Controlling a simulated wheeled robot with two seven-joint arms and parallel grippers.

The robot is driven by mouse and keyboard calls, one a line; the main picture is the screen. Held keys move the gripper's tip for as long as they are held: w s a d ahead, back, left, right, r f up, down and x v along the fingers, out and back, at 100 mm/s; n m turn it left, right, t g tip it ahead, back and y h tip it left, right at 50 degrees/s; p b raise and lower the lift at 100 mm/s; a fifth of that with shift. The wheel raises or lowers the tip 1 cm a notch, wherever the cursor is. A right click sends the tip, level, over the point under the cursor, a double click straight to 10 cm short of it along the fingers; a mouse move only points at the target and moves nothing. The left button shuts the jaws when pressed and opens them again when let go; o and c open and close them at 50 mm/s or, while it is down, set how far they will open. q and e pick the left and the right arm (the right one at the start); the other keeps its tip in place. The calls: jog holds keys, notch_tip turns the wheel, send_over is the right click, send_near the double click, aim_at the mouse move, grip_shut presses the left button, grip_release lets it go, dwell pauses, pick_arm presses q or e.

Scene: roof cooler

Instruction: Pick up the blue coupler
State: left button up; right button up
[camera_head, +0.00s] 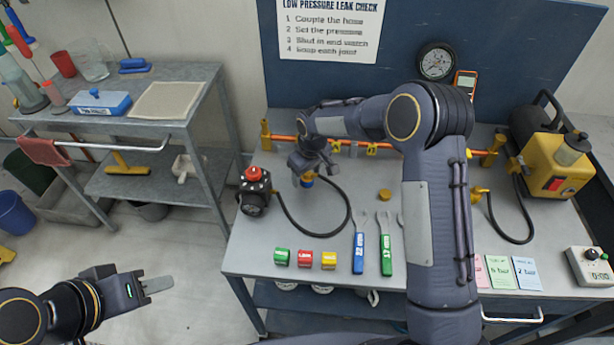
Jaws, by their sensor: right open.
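A small blue piece with a brass-coloured part, which looks like the blue coupler (308,181), is on the bench directly below my right gripper (304,173). The gripper and wrist hide part of it, and I cannot tell whether the fingers touch it. My right gripper is open and points down at it.
A yellow pump (555,160) stands right.

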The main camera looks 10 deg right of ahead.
jog(key=shift+f, duration=0.2)
jog(key=c, duration=1.1)
jog(key=shift+c, duration=0.2)
jog(key=shift+r, duration=0.1)
jog(key=shift+w+r, duration=0.1)
jog(key=shift+r, duration=0.4)
jog(key=shift+s+r+b, duration=0.2)
jog(key=shift+r+b, duration=0.1)
jog(key=shift+r, duration=0.95)
jog(key=s+a+r+b, duration=0.2)
jog(key=s+r, duration=0.7)
jog(key=s, duration=0.4)
jog(key=shift+s+a+r+b, duration=0.2)
jog(key=shift+s+b, duration=0.1)
jog(key=shift+b, duration=0.1)
